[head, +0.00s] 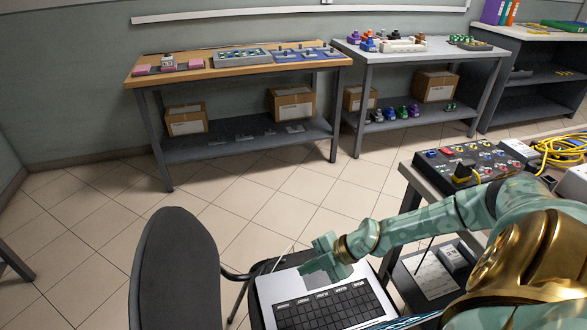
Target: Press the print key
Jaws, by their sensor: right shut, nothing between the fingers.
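A pale panel (266,288) with a block of dark keys (335,308) lies at the bottom centre of the head view. The lettering is too small to read, so I cannot tell which one is the print key. My right gripper (318,264) is over the far edge of this panel, shut and empty. It hides part of that edge, and I cannot tell whether it touches a key. My left gripper is not in view.
A dark chair (178,270) stands left of the panel. A dark control box (468,160) and yellow cable (562,150) sit on a bench at right. A wooden-topped table (200,77) and a grey table (385,58) stand at the back. Tiled floor lies clear between.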

